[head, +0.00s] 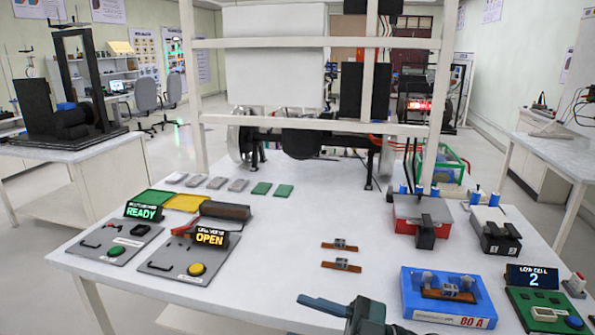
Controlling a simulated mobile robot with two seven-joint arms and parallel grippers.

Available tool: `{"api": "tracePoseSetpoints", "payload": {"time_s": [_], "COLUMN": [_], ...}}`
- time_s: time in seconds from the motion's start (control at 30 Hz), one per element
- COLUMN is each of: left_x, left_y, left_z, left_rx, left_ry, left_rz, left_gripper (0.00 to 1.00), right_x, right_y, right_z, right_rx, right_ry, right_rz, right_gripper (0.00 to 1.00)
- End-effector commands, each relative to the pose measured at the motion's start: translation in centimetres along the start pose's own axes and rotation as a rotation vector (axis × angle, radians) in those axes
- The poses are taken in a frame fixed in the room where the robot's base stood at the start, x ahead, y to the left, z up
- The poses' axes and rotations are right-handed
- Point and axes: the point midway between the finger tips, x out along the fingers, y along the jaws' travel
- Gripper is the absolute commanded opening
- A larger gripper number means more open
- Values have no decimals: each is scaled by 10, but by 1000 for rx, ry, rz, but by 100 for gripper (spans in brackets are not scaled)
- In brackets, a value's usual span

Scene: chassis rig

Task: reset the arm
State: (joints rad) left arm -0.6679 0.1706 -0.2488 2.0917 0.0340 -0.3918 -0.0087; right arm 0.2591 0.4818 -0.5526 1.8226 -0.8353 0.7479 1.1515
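My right gripper (298,316) shows at the bottom edge, right of centre, with its dark body on the right and its fingers pointing left. One blue-grey finger is clear, and a sliver of the other shows at the picture's lower edge, with a gap between them. Nothing shows between the fingers. It is over the near part of the white table (280,240), left of the blue tray (410,310). Most of the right arm is out of the picture. My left gripper and arm are not in view.
Two small brown-and-grey parts (341,264) lie mid-table. A load cell display (533,276) reading 2 stands at right. Panels with READY (143,212) and OPEN (210,237) signs lie at left. A red-based fixture (408,224) stands back right. A white frame (310,121) spans the back.

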Motion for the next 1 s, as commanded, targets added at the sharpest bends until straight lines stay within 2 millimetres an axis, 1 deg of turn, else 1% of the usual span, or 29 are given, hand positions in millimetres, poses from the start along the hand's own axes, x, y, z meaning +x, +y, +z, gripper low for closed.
{"api": "tracePoseSetpoints", "payload": {"time_s": [0.03,0.07,0.13,0.17,0.2,0.27,0.3,0.37,0.4,0.5,0.6,0.7,0.8,1.0], "left_x": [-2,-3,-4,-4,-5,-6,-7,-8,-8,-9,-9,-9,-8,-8], "left_y": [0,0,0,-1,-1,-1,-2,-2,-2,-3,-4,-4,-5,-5], "left_z": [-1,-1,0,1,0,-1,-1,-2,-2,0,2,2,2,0], "left_rx": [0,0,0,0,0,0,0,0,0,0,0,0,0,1], "left_ry": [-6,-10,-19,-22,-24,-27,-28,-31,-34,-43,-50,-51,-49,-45], "left_rz": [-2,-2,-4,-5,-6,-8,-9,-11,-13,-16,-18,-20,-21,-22], "left_gripper": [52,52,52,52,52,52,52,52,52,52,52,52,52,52], "right_x": [-6,-11,-30,-41,-56,-82,-101,-128,-144,-174,-192,-200,-203,-203], "right_y": [2,6,9,8,5,-6,-19,-44,-63,-108,-141,-160,-166,-166], "right_z": [3,7,22,30,43,65,80,100,111,129,137,140,141,141], "right_rx": [31,42,79,100,131,188,230,301,349,454,528,567,580,579], "right_ry": [13,7,-46,-84,-147,-267,-359,-504,-598,-784,-906,-968,-988,-988], "right_rz": [154,245,447,528,630,761,833,911,943,970,961,946,940,939], "right_gripper": [41,41,41,41,41,41,41,41,41,41,41,41,41,41]}}
